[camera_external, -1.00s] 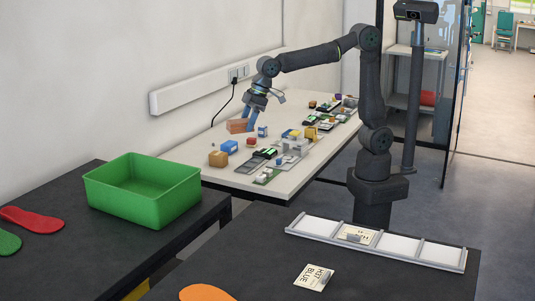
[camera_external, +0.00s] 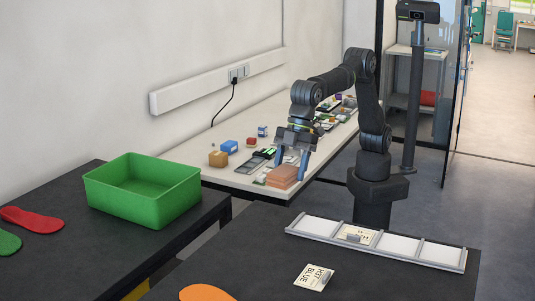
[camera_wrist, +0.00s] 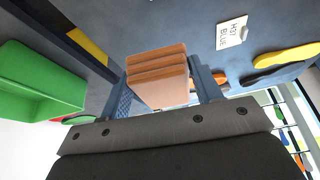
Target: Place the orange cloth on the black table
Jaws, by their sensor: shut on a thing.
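The orange cloth (camera_external: 284,176) is a folded, layered, brownish-orange block. My gripper (camera_external: 291,168) is shut on it, with its blue fingers on either side. In the external view the cloth appears in front of the near right end of the white table. In the wrist view the cloth (camera_wrist: 157,77) sits between the two fingers (camera_wrist: 165,95). The black table (camera_external: 400,285) fills the lower right of the external view. A second black table (camera_external: 120,240) stands at the left.
A green bin (camera_external: 143,190) stands on the left black table, with a red insole (camera_external: 33,219) beside it. The right black table holds a partitioned tray (camera_external: 316,227), a label card (camera_external: 313,277) and an orange insole (camera_external: 206,293). Several small boxes and parts lie on the white table (camera_external: 228,178).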

